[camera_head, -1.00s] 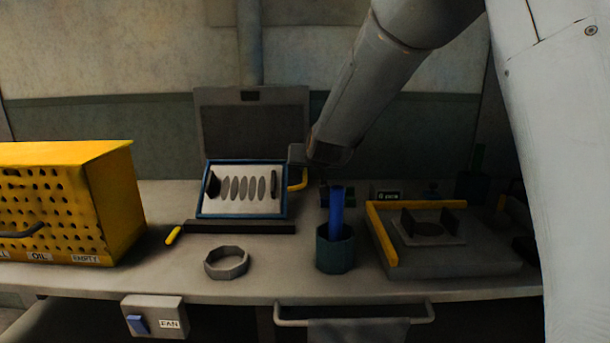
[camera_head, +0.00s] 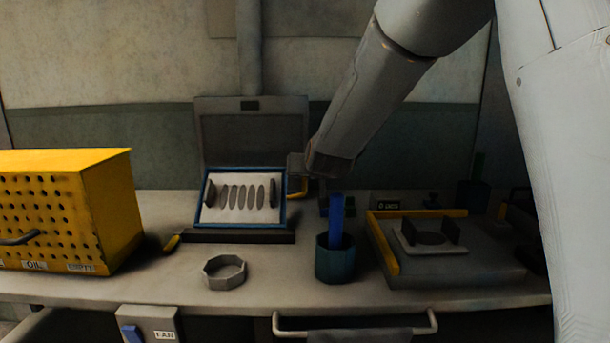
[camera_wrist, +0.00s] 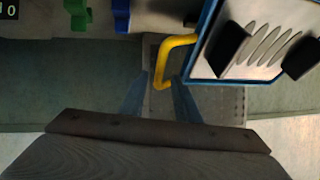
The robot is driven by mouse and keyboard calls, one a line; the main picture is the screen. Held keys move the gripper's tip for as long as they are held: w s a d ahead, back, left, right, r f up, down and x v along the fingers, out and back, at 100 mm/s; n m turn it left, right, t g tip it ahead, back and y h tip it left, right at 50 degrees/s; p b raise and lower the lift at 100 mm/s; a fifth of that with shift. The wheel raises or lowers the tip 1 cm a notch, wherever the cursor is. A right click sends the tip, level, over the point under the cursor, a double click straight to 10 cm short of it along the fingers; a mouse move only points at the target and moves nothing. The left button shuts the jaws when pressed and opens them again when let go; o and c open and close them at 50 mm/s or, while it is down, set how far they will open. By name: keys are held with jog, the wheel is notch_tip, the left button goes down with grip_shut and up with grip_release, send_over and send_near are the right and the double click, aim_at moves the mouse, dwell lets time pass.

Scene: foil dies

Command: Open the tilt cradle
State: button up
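The tilt cradle (camera_head: 283,213) is a blue-framed tray with a pale bed holding several thin grey oval dies between dark end blocks. It leans toward me on a dark base, in front of an upright grey panel. Its yellow handle (camera_head: 303,194) sticks out on the right side. In the wrist view the cradle's blue edge (camera_wrist: 201,48) is at upper right and the yellow handle (camera_wrist: 166,50) reaches down to my fingertips. My gripper (camera_wrist: 160,78) is open, its two fingers apart with the handle's end between their tips. Whether they touch it is unclear. In the head view my arm partly hides the gripper.
A blue-green cup (camera_head: 335,262) holding a blue item stands right of the cradle. A grey ring (camera_head: 224,272) lies in front. A yellow perforated box (camera_head: 115,205) is at left, and a grey fixture with yellow edges (camera_head: 470,266) at right.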

jog(key=shift+r, duration=0.1)
notch_tip(320, 180, up, 10)
jog(key=p, duration=0.3)
dwell(0.3)
